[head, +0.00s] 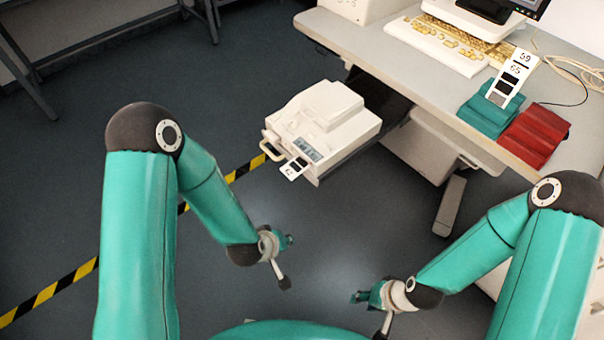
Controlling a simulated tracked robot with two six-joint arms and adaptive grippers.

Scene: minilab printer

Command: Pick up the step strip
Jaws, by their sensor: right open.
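A white strip with dark patches and a number (294,169) sticks out of the front of a cream printer (325,120). Two more numbered white strips with dark and grey patches (511,78) stand tilted in a teal holder (487,116) on the desk. I cannot tell from their small print which is the step strip. My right gripper (371,314) is open and empty over the floor, below and well apart from the strips. My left gripper (286,262) is below the printer, also away from the strips; its jaws are too small to read.
A red holder (535,134) stands on the desk (400,62) beside the teal one. Behind are a keyboard (437,46), a monitor and a cable. Black-yellow tape (50,291) crosses the floor. The floor between my arms and the printer is clear.

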